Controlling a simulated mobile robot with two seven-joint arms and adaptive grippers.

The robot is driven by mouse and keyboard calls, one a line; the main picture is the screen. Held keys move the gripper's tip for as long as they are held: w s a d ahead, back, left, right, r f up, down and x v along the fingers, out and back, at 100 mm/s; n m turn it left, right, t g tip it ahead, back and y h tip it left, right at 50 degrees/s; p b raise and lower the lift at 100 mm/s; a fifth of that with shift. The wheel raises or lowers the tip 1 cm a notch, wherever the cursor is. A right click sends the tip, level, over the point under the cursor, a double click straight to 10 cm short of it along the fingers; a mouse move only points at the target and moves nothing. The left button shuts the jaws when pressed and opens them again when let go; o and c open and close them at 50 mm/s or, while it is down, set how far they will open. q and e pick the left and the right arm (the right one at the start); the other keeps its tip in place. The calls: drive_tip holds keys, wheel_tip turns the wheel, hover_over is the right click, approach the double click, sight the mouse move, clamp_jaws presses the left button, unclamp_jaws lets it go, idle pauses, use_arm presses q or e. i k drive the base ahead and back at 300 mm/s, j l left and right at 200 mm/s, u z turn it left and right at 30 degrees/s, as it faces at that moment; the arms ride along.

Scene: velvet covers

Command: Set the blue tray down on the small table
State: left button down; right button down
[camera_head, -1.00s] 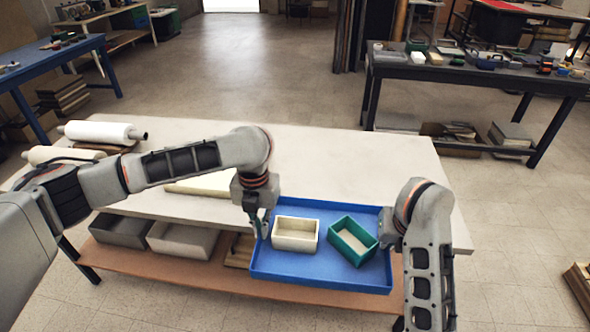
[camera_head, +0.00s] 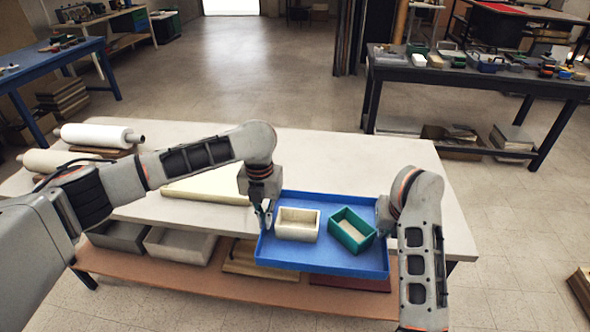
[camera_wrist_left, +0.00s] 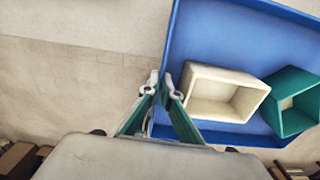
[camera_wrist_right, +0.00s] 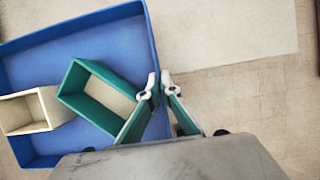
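The blue tray (camera_head: 322,265) is held level between my two grippers, over the front edge of the pale-topped table (camera_head: 340,155). Its front part overhangs that edge; I cannot tell whether its underside touches the top. A cream box (camera_head: 297,238) and a green box (camera_head: 342,243) stand in it. My left gripper (camera_head: 266,222) is shut on the tray's left wall, with the fingers astride it in the left wrist view (camera_wrist_left: 160,85). My right gripper (camera_head: 383,222) is partly hidden by its arm. The right wrist view shows its fingers (camera_wrist_right: 159,86) astride the right wall.
A pale flat board (camera_head: 210,187) and rolls (camera_head: 98,135) lie on the table's left part. Its back and right are bare. Grey bins (camera_head: 180,244) fill the lower shelf's left. A dark cluttered bench (camera_head: 470,75) stands behind right, a blue bench (camera_head: 75,60) behind left.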

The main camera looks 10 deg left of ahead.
sight(329, 179)
drive_tip(key=i, duration=0.95)
